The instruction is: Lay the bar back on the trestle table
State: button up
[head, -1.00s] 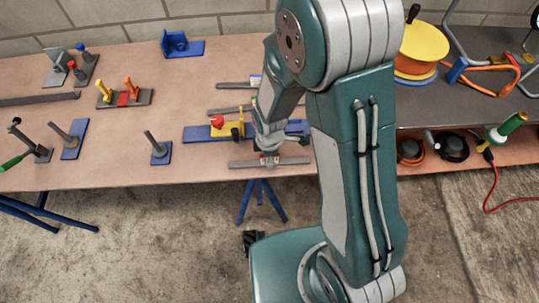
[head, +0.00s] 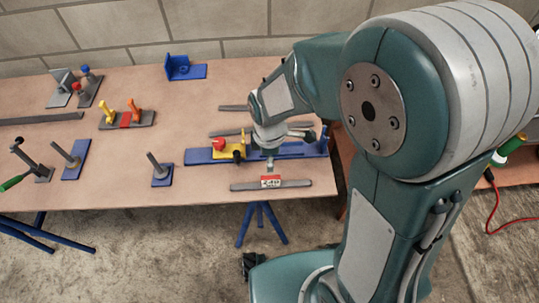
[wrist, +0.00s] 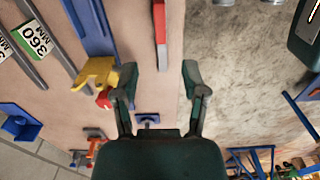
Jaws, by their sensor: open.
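A grey bar with a red-and-white label reading 240 (head: 271,183) lies flat on the trestle table (head: 110,190), near its front edge and roughly parallel to it. In the wrist view this bar (wrist: 160,30) runs down from the top, and its near end shows between my fingers. My gripper (wrist: 160,68) is open, with one finger on each side of that end and neither seen touching it. The height gap is hard to judge. In the head view, my wrist is over the blue fixture, just behind the bar, and my fingers are mostly hidden.
A long blue fixture (head: 203,156) with a yellow block (head: 231,150) and red knob lies just behind the bar. More grey bars (head: 233,108) lie behind it. A blue-based post (head: 160,172) stands to the left. The left front table is largely clear.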

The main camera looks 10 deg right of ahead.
jog(key=s+d+r+m+t, duration=0.2)
jog(key=s+d+r+m, duration=0.3)
jog(key=r+m, duration=0.3)
jog(key=s+d+r+m+t, duration=0.3)
jog(key=s+d+r+m, duration=0.3)
jog(key=r+m, duration=0.3)
notch_tip(320, 180, up, 3)
jog(key=shift+f+m+t, duration=0.1)
jog(key=shift+m+t, duration=0.2)
dwell(0.5)
